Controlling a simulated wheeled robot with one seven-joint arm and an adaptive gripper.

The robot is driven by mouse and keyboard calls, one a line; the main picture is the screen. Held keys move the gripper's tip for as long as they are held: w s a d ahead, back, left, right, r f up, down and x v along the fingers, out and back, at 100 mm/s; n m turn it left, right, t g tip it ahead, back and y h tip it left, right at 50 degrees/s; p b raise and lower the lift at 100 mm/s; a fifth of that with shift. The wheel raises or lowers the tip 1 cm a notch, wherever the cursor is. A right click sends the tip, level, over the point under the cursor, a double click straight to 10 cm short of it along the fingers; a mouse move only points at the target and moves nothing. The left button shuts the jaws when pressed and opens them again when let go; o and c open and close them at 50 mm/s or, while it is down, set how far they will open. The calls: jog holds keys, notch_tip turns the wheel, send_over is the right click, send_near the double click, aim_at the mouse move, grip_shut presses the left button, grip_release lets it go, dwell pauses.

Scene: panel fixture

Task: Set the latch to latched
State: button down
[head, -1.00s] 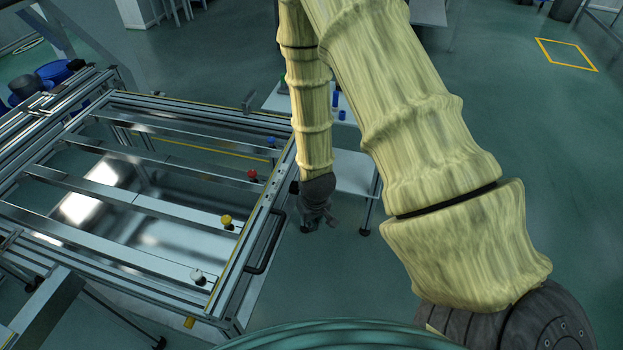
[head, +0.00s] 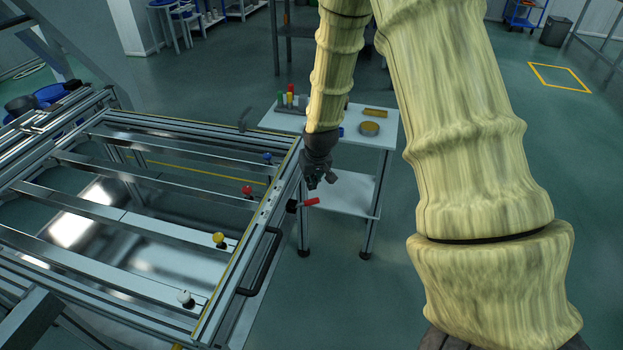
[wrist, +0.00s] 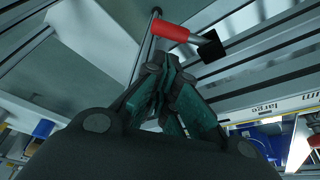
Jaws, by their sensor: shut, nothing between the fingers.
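The latch (head: 305,203) has a red grip and a dark pivot block at the right edge of the panel frame. Its red grip points outward to the right, away from the frame. In the wrist view the red grip (wrist: 172,32) lies beyond my fingertips, joined by a pale metal shaft to a black block (wrist: 211,47) beside the rails. My gripper (head: 314,186) is just above the latch in the head view, apart from it as far as I can tell. In the wrist view its fingertips (wrist: 172,65) are together and empty, below the red grip.
A black bar handle (head: 262,262) is on the frame's near right side. Red (head: 247,191), yellow (head: 219,239) and white (head: 184,298) knobs sit on the crossbars. A white table (head: 385,139) with small items stands behind. Open floor lies right.

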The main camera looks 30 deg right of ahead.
aim_at(309, 203)
jog(key=x, duration=0.6)
jog(key=shift+f+b, duration=0.3)
jog(key=shift+d, duration=0.1)
